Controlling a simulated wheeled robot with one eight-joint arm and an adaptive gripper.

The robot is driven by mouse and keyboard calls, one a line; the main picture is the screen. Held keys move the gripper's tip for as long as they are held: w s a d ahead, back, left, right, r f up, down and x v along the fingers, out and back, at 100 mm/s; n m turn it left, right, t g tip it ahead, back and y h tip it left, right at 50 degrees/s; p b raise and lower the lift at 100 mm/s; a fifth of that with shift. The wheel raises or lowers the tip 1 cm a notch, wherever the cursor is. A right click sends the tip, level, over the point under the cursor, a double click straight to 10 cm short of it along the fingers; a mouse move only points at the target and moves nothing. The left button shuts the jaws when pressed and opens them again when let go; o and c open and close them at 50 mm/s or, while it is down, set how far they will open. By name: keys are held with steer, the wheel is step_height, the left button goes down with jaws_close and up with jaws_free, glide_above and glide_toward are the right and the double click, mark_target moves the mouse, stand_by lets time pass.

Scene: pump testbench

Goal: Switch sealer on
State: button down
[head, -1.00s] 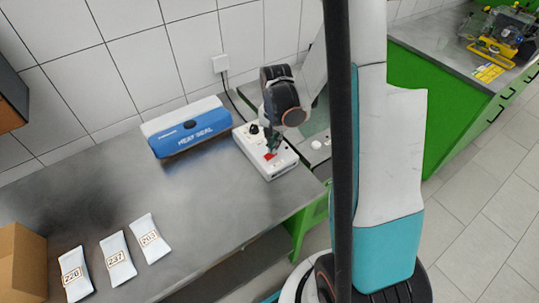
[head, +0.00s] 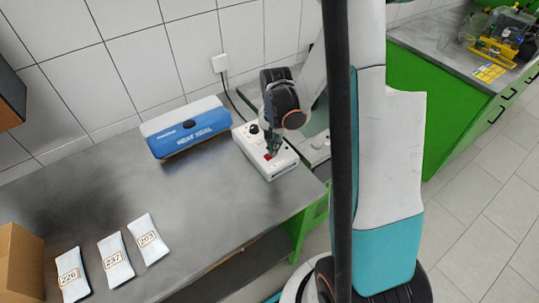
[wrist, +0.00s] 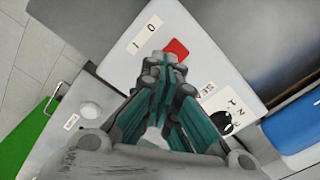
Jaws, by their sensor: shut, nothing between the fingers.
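The blue and white heat sealer (head: 190,128) lies on the grey bench against the tiled wall. To its right is a white control box (head: 281,168) with a black knob and a red switch (head: 267,156). In the wrist view, the red switch (wrist: 176,48) sits beside a label marked O and I (wrist: 145,35). My gripper (head: 273,152) points down over the box, right by the switch. In the wrist view, the shut, empty fingertips (wrist: 164,66) partly cover the switch's near edge. I cannot tell whether they touch it or which way it is set.
Several white numbered pouches (head: 115,258) lie at the front left of the bench, beside a cardboard box (head: 20,262). A wall socket (head: 220,64) with a cable is behind the control box. The middle of the bench is clear.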

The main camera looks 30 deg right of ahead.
steer(key=shift+f, duration=0.25)
steer(key=shift+r, duration=0.1)
steer(key=shift+r+p, duration=2.05)
steer(key=shift+r, duration=1.45)
